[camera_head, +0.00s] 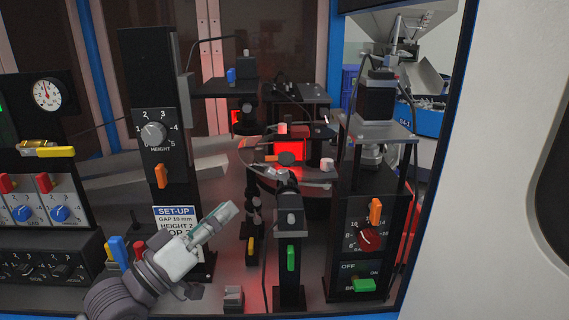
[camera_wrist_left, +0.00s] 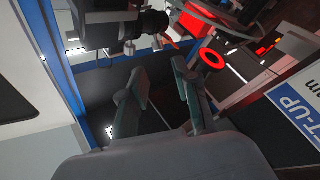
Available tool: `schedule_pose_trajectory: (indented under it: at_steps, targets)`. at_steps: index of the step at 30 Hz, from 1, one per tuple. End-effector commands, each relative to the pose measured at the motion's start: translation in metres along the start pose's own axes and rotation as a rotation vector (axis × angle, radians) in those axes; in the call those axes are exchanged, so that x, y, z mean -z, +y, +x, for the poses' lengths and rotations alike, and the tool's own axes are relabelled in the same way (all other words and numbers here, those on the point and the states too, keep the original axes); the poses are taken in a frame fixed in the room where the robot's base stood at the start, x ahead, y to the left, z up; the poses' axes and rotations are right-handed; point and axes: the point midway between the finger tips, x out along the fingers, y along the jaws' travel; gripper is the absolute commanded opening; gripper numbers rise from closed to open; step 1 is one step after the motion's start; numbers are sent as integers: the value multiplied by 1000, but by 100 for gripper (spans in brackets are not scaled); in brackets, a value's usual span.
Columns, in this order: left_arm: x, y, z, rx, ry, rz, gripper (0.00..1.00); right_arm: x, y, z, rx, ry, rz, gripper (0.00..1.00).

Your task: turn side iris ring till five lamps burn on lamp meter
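My left gripper (camera_head: 228,212) reaches in from the lower left, left of the dark side camera (camera_head: 290,200) on its post. In the left wrist view its two fingers (camera_wrist_left: 163,88) stand apart with nothing between them. A dark cylindrical lens body (camera_wrist_left: 125,25) is above the fingertips there, apart from them. I cannot make out which part is the side iris ring. Small orange-red lit patches (camera_wrist_left: 265,47) show at the upper right of the wrist view. I cannot tell whether they belong to the lamp meter or count any lamps. My right gripper is not in view.
A HEIGHT dial (camera_head: 153,133) on a black column and a SET-UP card (camera_head: 176,218) stand near the left arm. A red-lit panel (camera_head: 289,150) glows behind the side camera.

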Motion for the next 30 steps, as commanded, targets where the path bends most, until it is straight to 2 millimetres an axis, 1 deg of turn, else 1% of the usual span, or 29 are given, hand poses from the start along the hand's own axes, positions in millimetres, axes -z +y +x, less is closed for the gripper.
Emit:
schedule_pose_trajectory:
  at_steps: [5,6,9,11,13,18,21,24,30]
  targets:
    - [3,3,32,-2,2,0,31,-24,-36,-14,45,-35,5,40]
    - [4,3,42,-2,3,0,31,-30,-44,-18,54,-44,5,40]
    - [3,3,64,-1,2,0,31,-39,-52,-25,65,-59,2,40]
    - [2,3,77,-1,0,1,31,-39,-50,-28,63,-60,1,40]
    - [3,3,90,-1,1,2,31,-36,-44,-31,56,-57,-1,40]
    - [2,2,116,0,0,2,31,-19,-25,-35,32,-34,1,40]
    - [0,1,125,1,-1,2,31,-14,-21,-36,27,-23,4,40]
    - [0,1,130,1,-1,3,31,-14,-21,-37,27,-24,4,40]
    - [-1,0,131,2,-1,3,31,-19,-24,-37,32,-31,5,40]
